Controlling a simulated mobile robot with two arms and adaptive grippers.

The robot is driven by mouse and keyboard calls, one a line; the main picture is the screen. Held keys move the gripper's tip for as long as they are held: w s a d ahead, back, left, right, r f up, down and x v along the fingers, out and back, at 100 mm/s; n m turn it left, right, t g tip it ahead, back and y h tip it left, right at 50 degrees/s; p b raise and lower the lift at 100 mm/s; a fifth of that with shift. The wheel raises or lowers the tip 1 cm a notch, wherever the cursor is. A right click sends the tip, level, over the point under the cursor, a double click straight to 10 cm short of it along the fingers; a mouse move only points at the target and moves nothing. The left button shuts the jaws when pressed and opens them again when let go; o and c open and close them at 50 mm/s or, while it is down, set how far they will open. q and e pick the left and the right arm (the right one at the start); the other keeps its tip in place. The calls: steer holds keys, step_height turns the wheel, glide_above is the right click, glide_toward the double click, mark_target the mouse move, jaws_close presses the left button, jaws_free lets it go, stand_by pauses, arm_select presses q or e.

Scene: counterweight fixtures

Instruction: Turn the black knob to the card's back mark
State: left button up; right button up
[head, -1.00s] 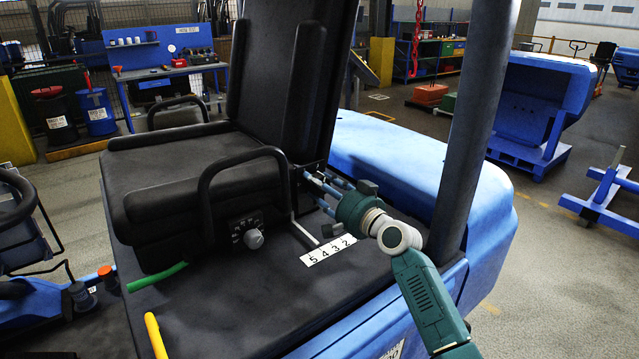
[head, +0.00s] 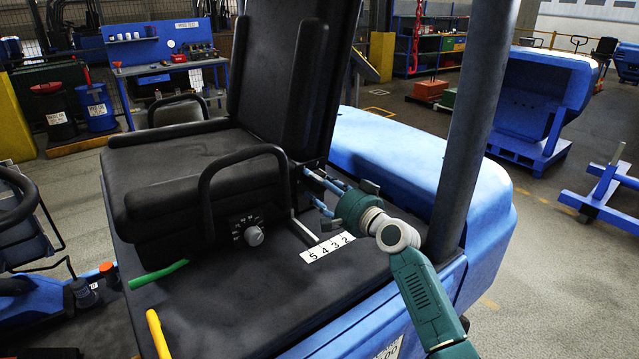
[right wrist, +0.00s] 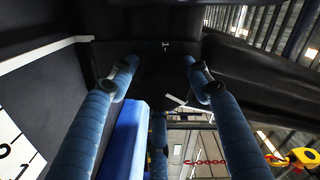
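My right gripper (head: 318,190) reaches in from the right, low beside the backrest. In the right wrist view its blue fingers (right wrist: 160,72) are spread, with a dark shape between them and a small white strip near it. I cannot clearly make out a black knob there. A white number card (head: 327,247) reading 5 4 3 2 lies on the black deck, left of the gripper. Part of it also shows at the left edge of the right wrist view (right wrist: 14,150). A grey knob (head: 254,236) sits on a marked dial on the seat base. My left gripper is out of view.
A black armrest loop (head: 205,190) and the backrest (head: 280,80) stand left of the gripper. A thin pale bar (head: 303,228) lies near the card. A dark post (head: 475,120) rises to the right. Yellow (head: 157,335) and green (head: 158,273) levers are at front left.

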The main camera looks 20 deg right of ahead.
steer(key=shift+o, duration=1)
steer(key=shift+a+f, duration=0.15)
steer(key=shift+r, duration=0.2)
steer(key=v, duration=1.2)
